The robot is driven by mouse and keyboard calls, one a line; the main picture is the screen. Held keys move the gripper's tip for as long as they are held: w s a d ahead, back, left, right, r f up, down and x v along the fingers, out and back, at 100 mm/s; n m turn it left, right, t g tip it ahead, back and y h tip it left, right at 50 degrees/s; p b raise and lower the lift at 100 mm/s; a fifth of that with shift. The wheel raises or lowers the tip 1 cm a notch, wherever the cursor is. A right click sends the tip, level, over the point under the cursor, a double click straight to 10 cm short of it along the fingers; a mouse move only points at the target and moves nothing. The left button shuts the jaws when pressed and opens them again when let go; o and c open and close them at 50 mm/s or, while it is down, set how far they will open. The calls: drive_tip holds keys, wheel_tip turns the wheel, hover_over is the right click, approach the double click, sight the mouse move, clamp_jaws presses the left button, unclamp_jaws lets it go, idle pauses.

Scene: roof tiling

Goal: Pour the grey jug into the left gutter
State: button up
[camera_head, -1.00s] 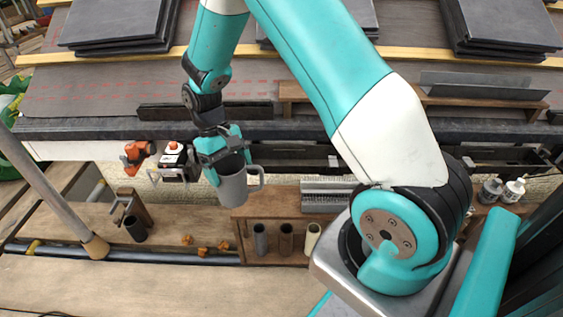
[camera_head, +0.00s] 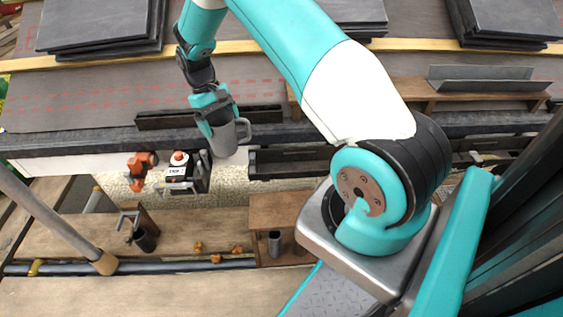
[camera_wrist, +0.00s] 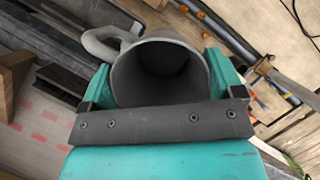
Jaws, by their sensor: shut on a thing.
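The grey jug (camera_head: 224,141) is held in my gripper (camera_head: 212,108) and hangs off the ground near the roof's front edge. In the head view its handle points right. In the wrist view the jug's open mouth (camera_wrist: 163,70) faces the camera between the two fingers, with the handle (camera_wrist: 103,42) at upper left. Its inside is dark and I cannot tell what it holds. A dark gutter (camera_head: 290,163) runs along the eave; its left end is just right of and below the jug in the picture. Another dark gutter stretch (camera_head: 490,143) lies further right, partly behind my arm.
Slate stacks (camera_head: 100,25) lie up the roof. A dark bar (camera_head: 165,120) lies left of the jug. A red-and-white device (camera_head: 182,170) stands below the eave. A slanted pole (camera_head: 50,225) stands at left.

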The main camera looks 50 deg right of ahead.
drive_tip(key=w+d+r+p, duration=0.2)
drive_tip(key=d+p, duration=0.1)
drive_tip(key=d, duration=0.3)
drive_tip(key=w+d+r+m+p, duration=0.1)
drive_tip(key=w+d+r+p, duration=0.1)
drive_tip(key=d+p, duration=0.2)
drive_tip(key=d, duration=0.3)
drive_tip(key=shift+d+r+y, duration=0.2)
drive_tip(key=shift+r+y, duration=0.1)
drive_tip(key=shift+y, duration=0.1)
drive_tip(key=shift+s+d, duration=0.1)
drive_tip(key=shift+s, duration=0.05)
